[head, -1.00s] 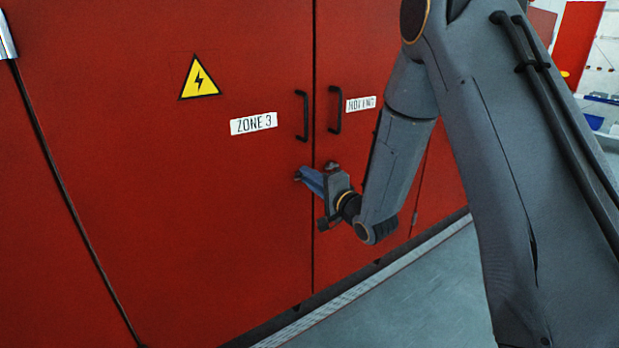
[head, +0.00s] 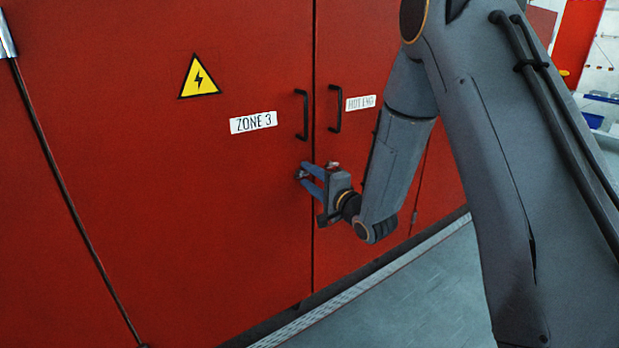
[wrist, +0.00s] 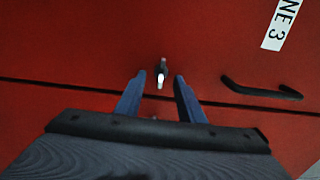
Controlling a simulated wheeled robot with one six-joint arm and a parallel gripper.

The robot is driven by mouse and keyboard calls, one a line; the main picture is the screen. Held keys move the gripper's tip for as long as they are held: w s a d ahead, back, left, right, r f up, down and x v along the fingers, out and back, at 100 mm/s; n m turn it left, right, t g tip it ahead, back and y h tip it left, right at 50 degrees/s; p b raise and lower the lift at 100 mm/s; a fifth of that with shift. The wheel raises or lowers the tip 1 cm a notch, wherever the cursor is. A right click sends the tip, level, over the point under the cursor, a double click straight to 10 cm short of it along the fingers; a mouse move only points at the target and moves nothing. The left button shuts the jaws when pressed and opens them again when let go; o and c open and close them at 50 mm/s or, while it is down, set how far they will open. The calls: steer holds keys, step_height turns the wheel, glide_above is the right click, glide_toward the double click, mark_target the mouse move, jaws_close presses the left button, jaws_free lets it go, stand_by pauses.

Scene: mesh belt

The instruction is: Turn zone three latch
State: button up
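The zone three latch (wrist: 161,72) is a small dark and light metal piece on the red door left of the seam. In the wrist view it shows between my fingertips, with a gap on each side. My gripper (head: 304,174) is open in front of the door, below the ZONE 3 door's black handle (head: 302,115). In the head view the fingers mostly hide the latch. The ZONE 3 label (head: 253,122) is up and left of the gripper.
The red cabinet doors (head: 150,230) are shut. A second black handle (head: 335,108) and another white label (head: 361,102) are on the neighbouring door. A yellow warning triangle (head: 199,80) is at upper left. Grey floor (head: 400,300) lies clear in front.

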steer(key=shift+s, duration=0.1)
steer(key=b+v, duration=0.2)
steer(key=v, duration=0.5)
steer(key=shift+s+d, duration=0.2)
steer(key=shift+d, duration=0.05)
steer(key=s+d+f+n+g+h, duration=0.65)
steer(key=d+h, duration=0.25)
steer(key=d, duration=0.3)
steer(key=s+d+n+g, duration=0.1)
steer(key=s+n+g, duration=0.1)
steer(key=s, duration=0.8)
steer(key=s+d+f+n+g+h, duration=0.1)
steer(key=s+n+g, duration=0.2)
steer(key=s, duration=0.8)
steer(key=shift+d+f+g, duration=0.25)
steer(key=shift+d+g, duration=0.1)
steer(key=shift+g, duration=0.9)
